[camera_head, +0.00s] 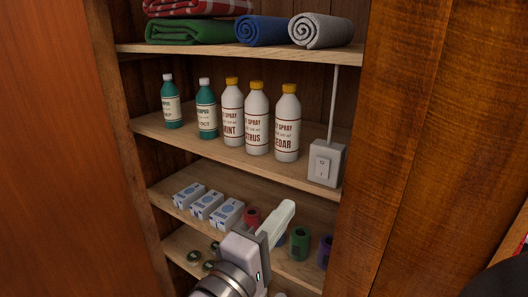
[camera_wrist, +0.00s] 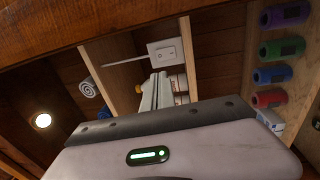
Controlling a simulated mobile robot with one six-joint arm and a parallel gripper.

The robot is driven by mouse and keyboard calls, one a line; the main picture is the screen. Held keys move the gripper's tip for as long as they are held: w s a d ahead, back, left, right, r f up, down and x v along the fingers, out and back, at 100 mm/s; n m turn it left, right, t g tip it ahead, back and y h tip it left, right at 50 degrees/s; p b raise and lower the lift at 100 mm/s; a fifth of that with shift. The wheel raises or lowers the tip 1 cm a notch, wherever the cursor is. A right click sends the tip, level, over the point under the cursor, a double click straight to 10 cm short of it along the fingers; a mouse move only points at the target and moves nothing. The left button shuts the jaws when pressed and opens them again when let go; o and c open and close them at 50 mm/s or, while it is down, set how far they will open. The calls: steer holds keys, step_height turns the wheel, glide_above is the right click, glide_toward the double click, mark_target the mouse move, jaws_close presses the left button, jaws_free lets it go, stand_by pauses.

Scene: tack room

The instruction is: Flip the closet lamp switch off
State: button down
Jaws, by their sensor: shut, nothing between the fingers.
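The lamp switch (camera_head: 322,167) is a pale rocker on a light grey box (camera_head: 337,152) at the right end of the closet's middle shelf. A thin conduit rises from the box. The switch also shows in the wrist view (camera_wrist: 166,53), beyond the fingers. My gripper (camera_head: 288,207) is shut and empty, in front of the lower shelves, below and left of the switch and apart from it. Its fingers also show in the wrist view (camera_wrist: 157,88). A round lamp (camera_wrist: 42,121) glows in the wrist view. I cannot tell the rocker's position.
Several spray bottles (camera_head: 256,118) stand left of the switch box on the same shelf. White boxes (camera_head: 207,204) and coloured rolls (camera_head: 300,243) lie on the shelf below. Rolled towels (camera_head: 321,31) lie above. A wooden closet side (camera_head: 385,150) stands close right of the switch.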

mark_target(322, 163)
steer(key=b+x, duration=0.2)
steer(key=x, duration=1.1)
steer(key=shift+w+d, duration=0.25)
steer(key=shift+w, duration=0.05)
steer(key=shift+w+d, duration=0.15)
steer(key=shift+w, duration=0.05)
steer(key=shift+r, duration=0.1)
